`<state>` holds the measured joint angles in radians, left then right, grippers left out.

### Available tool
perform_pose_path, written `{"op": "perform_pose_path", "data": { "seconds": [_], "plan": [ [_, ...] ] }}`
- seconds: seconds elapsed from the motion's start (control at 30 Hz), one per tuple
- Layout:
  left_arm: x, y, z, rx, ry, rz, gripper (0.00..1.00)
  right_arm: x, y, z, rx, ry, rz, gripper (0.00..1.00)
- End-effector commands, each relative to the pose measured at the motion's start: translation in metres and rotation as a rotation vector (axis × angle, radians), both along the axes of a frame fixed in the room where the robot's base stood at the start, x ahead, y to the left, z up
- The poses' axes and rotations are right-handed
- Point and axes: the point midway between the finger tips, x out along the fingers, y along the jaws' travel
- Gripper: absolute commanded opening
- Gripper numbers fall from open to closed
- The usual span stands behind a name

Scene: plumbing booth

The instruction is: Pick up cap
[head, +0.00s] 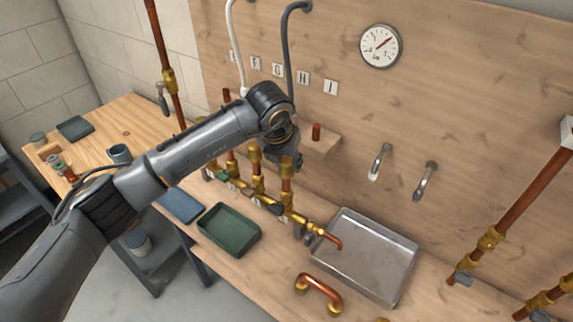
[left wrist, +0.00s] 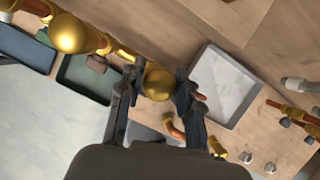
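A gold, round-topped cap (left wrist: 158,82) shows in the left wrist view between the fingers of my left gripper (left wrist: 157,88). One finger is on each side of it, close to it. Whether both fingers touch it is hard to tell. In the head view my left gripper (head: 283,152) points down at the brass top (head: 287,167) of the rightmost upright copper pipe in the row under the letter tags. The fingertips are partly hidden there by the wrist. Another gold dome (left wrist: 68,33) is at the upper left in the left wrist view. My right gripper is not in view.
A grey metal tray (head: 372,262) lies right of the pipes and a green tray (head: 228,232) lies in front. A bent copper pipe (head: 320,290) lies near the front edge. Other upright brass-topped pipes (head: 255,160) stand close on the left. A wooden wall stands behind.

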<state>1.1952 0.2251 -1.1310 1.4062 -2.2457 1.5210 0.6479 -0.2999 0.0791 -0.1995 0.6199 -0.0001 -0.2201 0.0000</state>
Motion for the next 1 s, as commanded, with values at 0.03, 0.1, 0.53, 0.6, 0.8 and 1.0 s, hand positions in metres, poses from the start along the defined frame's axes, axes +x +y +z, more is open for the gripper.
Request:
{"op": "perform_pose_path", "data": {
  "seconds": [0.03, 0.1, 0.53, 0.6, 0.8, 1.0],
  "plan": [
    [0.000, 0.000, 0.000, 0.000, 0.000, 0.000, 0.05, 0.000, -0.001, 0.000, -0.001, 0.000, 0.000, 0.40],
    [0.000, 0.000, 0.000, 0.000, 0.000, 0.000, 0.02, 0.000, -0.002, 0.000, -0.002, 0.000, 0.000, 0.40],
    [0.001, 0.000, 0.014, -0.001, -0.004, 0.000, 0.01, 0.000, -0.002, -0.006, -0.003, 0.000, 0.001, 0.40],
    [0.001, 0.000, 0.024, -0.001, -0.004, 0.000, 0.01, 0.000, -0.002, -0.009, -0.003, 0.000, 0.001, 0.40],
    [-0.020, 0.009, 0.055, -0.001, -0.007, -0.001, 0.01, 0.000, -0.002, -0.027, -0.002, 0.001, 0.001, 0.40],
    [-0.058, 0.026, 0.092, -0.001, -0.007, -0.002, 0.01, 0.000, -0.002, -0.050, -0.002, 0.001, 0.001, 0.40]
  ]
}}
